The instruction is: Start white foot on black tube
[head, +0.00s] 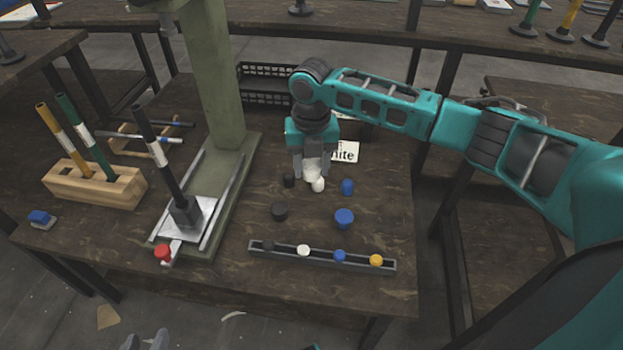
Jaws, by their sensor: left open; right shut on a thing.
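A black tube (171,182) with a white band stands tilted in the picture, its lower end in a dark block on the metal plate of the green press (224,90). My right gripper (312,173) is at the middle of the table, pointing down, to the right of the press and apart from the tube. It is shut on a white foot (314,183), partly hidden by the fingers. My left gripper (147,342) shows only as grey fingertips at the bottom edge, apart and empty, away from the tube.
A wooden block (95,187) holds a yellow and a green tube at left. Black and blue feet (344,218) stand near my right gripper. A rail (322,258) with black, white, blue and yellow pieces lies in front. A red knob (163,252) sits at the press front.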

